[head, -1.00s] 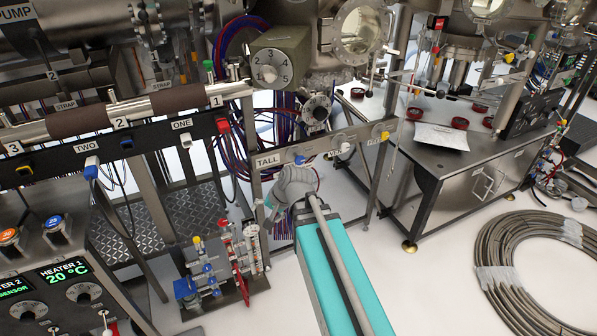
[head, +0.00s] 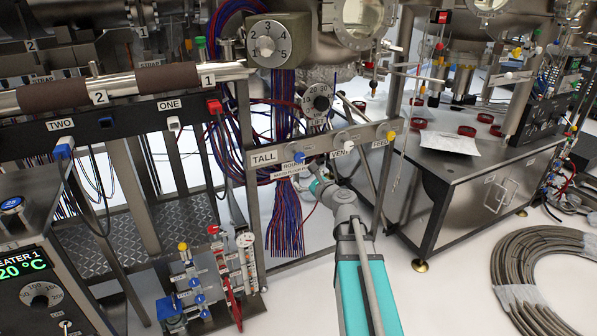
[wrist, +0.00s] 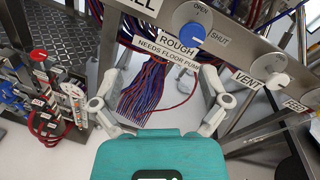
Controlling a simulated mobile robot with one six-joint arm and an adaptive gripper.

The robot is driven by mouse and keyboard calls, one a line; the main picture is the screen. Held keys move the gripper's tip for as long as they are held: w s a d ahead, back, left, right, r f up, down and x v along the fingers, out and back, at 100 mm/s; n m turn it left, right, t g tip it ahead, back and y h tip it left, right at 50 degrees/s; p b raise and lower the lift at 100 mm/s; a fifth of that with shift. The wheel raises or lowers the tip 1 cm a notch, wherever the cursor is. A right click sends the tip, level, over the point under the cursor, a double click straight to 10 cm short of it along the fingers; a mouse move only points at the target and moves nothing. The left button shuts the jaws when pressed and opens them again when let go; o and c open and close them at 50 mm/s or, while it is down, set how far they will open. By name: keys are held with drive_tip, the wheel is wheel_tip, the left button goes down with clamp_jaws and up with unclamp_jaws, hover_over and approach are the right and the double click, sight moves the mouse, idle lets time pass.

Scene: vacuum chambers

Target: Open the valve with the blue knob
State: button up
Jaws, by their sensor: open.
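My gripper (head: 317,183) is just below and right of the knob in the head view. In the wrist view my gripper (wrist: 163,68) has its two fingers spread wide with nothing between them. The knob lies beyond the fingertips, apart from them.
A white VENT knob (head: 348,146) and a yellow FEED knob (head: 390,137) sit on the same panel to the right. Blue and red cables (head: 284,225) hang behind it. A small manifold with blue knobs (head: 194,283) stands on the floor at left.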

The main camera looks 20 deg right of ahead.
drive_tip(key=d+m+h, duration=0.1)
drive_tip(key=d+m, duration=0.1)
drive_tip(key=d+f+m+t+h+b, duration=0.1)
drive_tip(key=d+m, duration=0.1)
drive_tip(key=shift+d, duration=0.15)
drive_tip(key=shift+w, duration=0.25)
